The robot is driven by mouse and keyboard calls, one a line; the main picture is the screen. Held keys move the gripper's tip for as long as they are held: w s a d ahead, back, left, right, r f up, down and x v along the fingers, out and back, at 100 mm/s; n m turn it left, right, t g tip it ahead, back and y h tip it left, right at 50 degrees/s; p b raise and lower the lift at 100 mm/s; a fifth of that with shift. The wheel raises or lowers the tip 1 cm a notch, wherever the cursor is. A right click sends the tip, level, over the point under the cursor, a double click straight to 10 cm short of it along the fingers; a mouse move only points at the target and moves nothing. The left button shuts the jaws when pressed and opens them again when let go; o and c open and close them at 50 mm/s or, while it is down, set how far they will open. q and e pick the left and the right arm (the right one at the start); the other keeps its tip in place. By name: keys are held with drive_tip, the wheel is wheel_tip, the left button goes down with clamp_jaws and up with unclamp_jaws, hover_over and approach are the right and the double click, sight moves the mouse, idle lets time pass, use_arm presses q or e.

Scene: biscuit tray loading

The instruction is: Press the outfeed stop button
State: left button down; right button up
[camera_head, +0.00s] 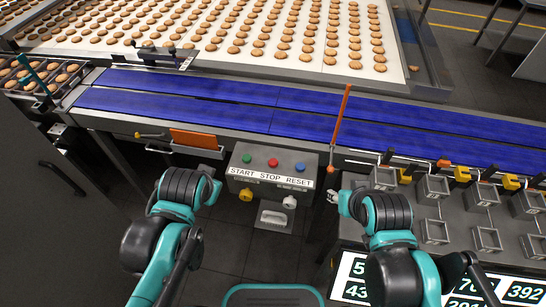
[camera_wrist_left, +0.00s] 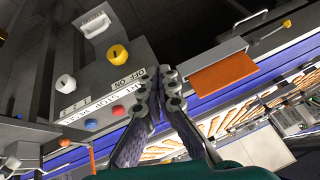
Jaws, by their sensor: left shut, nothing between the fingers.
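The grey control box (camera_head: 240,178) stands below the front of the blue conveyor. Its top row has a green button (camera_head: 247,159) over START, a red stop button (camera_head: 272,162) over STOP and a blue button (camera_head: 300,168) over RESET. In the left wrist view the red button (camera_wrist_left: 119,108) and blue button (camera_wrist_left: 91,124) show; the green one is hidden. My left gripper (camera_head: 217,187) is left of the box, apart from the red button. In the left wrist view its fingers (camera_wrist_left: 158,85) are shut and empty. My right gripper (camera_head: 334,197) is right of the box; its finger state is unclear.
A yellow knob (camera_head: 245,195), a white knob (camera_head: 289,202) and a handle (camera_head: 273,219) are on the box's front. An orange flap (camera_head: 196,139) hangs left of the box. Blue belts (camera_head: 200,110) run behind.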

use_arm(q)
drive_tip(key=w+d+r+m+y+p, duration=0.2)
drive_tip(key=w+d+r+m+p, duration=0.3)
drive_tip(key=w+d+m, duration=0.3)
drive_tip(key=m+t+y+p, duration=0.2)
drive_tip(key=m+p, duration=0.2)
drive_tip(key=m, duration=0.5)
hover_over(275, 164)
drive_tip(key=shift+r+g, duration=0.2)
drive_tip(key=shift+g, duration=0.1)
use_arm(e)
wheel_tip(275, 164, up, 10)
use_arm(q)
drive_tip(key=shift+f, duration=0.1)
wheel_tip(275, 164, down, 9)
drive_tip(key=b, duration=0.7)
drive_tip(key=shift+w+r, duration=0.1)
drive_tip(key=shift+r, duration=0.1)
use_arm(e)
wheel_tip(275, 164, down, 7)
use_arm(q)
drive_tip(key=shift+f+b, duration=0.45)
drive_tip(key=shift+b, duration=0.05)
use_arm(e)
drive_tip(key=shift+f, duration=0.45)
